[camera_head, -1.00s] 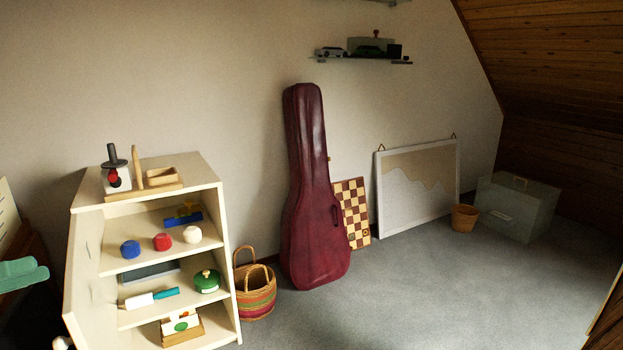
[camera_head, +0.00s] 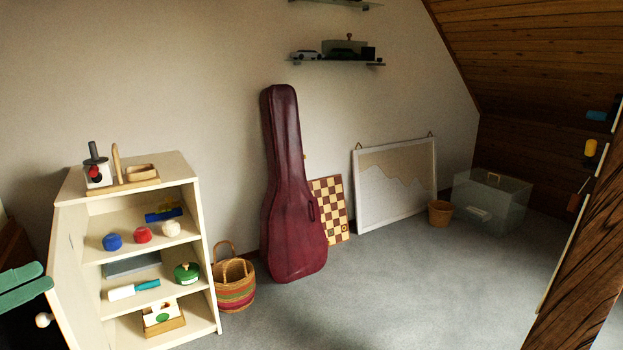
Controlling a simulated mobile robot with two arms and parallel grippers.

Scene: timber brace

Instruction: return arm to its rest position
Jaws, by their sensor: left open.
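My left gripper (camera_head: 44,276) shows at the left edge of the head view, with two teal fingers over a dark body. The fingers are open, with a narrow gap seen from this side, and nothing shows between them. It is just left of a cream shelf unit (camera_head: 70,262); I cannot tell whether the two touch. The rest of the left arm is mostly out of frame. My right gripper is not in view. A dark-grained timber brace (camera_head: 585,265) slants up along the right edge.
The shelf unit holds toys and coloured jars. A striped basket (camera_head: 234,292), a dark red instrument case (camera_head: 288,200), a chessboard (camera_head: 333,212), a framed board (camera_head: 395,185), a small pot (camera_head: 440,212) and a clear box (camera_head: 490,205) stand along the wall. The grey floor (camera_head: 400,290) is clear.

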